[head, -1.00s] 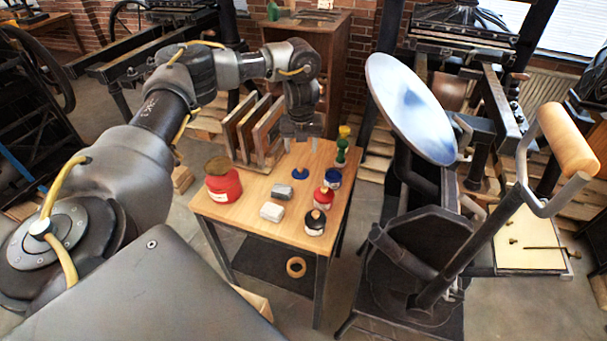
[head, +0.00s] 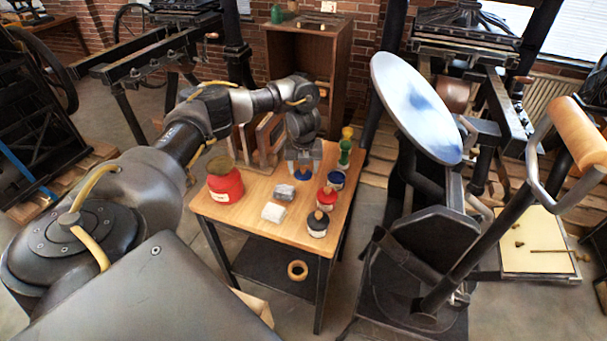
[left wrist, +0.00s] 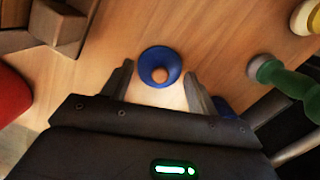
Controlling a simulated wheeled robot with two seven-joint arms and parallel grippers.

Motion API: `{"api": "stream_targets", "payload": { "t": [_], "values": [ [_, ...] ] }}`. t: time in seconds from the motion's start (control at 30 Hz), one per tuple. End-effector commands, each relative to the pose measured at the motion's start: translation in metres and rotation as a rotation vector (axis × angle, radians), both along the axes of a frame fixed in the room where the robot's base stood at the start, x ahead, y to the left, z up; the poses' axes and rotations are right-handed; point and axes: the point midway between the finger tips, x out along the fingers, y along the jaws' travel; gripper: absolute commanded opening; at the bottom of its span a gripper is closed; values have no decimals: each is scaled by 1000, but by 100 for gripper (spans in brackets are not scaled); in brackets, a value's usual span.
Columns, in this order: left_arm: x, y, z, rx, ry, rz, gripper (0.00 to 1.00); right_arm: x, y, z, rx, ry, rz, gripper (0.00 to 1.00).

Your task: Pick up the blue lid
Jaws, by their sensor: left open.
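The blue lid (left wrist: 160,62) is a round blue disc with a small tan knob, lying on the wooden table top. In the head view the blue lid (head: 303,176) is partly hidden behind my left gripper (head: 304,168). In the left wrist view my left gripper (left wrist: 160,80) is open, with one finger to each side of the lid and the lid just beyond the fingertips. The fingers do not visibly touch it. My right gripper is not in view.
A press with a round disc (head: 418,105) stands at right.

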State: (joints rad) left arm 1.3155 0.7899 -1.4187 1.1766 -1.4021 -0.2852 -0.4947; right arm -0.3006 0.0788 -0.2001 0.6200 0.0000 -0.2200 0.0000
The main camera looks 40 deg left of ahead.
Motion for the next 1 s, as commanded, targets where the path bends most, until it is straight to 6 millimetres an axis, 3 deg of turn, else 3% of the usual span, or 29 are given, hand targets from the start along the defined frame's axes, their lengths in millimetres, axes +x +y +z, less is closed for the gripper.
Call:
{"api": "stream_targets", "payload": {
  "t": [0.3,0.77,1.0],
  "values": [
    [1,1,-7,1,-1,-1,59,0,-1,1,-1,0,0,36],
    [0,1,-7,0,2,-1,0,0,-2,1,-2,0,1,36],
    [0,1,-8,0,3,-2,0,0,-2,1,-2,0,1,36]
  ]
}}
